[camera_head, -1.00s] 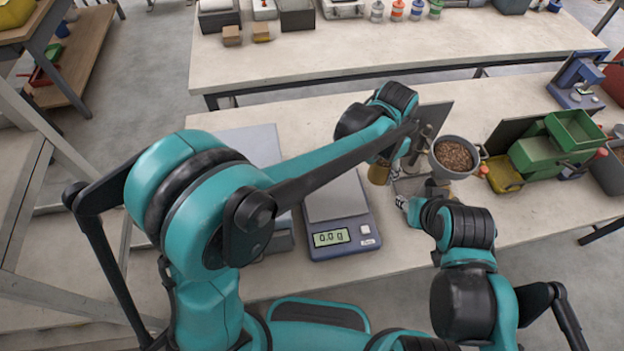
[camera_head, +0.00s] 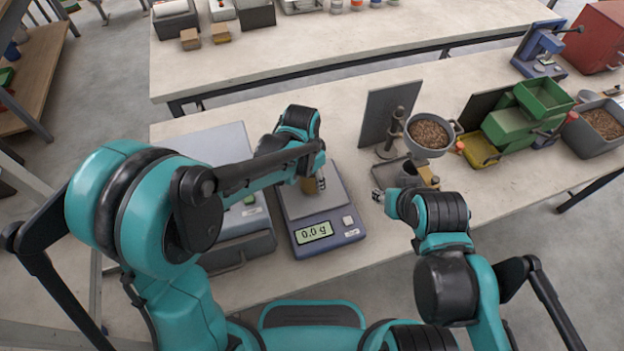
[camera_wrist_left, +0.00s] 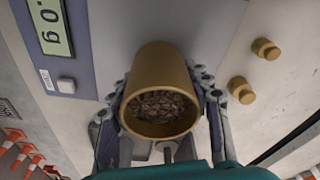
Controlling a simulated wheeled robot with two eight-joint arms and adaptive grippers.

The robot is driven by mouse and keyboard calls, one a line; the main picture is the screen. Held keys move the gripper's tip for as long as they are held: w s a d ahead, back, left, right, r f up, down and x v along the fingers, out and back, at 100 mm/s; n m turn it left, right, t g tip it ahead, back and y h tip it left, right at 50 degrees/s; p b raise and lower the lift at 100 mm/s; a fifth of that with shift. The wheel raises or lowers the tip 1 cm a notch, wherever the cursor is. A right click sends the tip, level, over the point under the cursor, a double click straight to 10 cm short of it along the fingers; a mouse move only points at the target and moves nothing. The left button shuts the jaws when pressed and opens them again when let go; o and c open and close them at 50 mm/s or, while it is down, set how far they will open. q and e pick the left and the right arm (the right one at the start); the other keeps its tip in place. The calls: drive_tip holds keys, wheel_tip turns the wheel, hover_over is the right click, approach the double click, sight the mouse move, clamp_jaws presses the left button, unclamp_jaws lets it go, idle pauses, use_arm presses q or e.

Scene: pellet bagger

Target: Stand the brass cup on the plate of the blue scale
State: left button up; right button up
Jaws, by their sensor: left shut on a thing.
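The brass cup (camera_wrist_left: 160,85) holds brown pellets. My left gripper (camera_wrist_left: 165,100) is shut on it, with a finger on each side in the left wrist view. In the head view the cup (camera_head: 309,186) is partly hidden by my left gripper (camera_head: 318,178). It is over the plate (camera_head: 298,204) of the blue scale (camera_head: 328,235). The display reads 0.0 g. I cannot tell whether the cup touches the plate. My right gripper (camera_head: 378,195) is right of the scale near the pellet stand; its fingers are too small to judge.
A larger scale-like device (camera_head: 240,247) stands close on the left. A grey pan of pellets (camera_head: 430,134) and a dark upright panel (camera_head: 390,115) are to the right. Green bins (camera_head: 520,125) stand farther right. Two small brass weights (camera_wrist_left: 253,70) lie beside the scale.

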use_arm(q)
drive_tip(key=shift+f, duration=0.1)
drive_tip(key=shift+f, duration=0.15)
drive_tip(key=o, duration=1.2)
drive_tip(key=shift+c, duration=0.2)
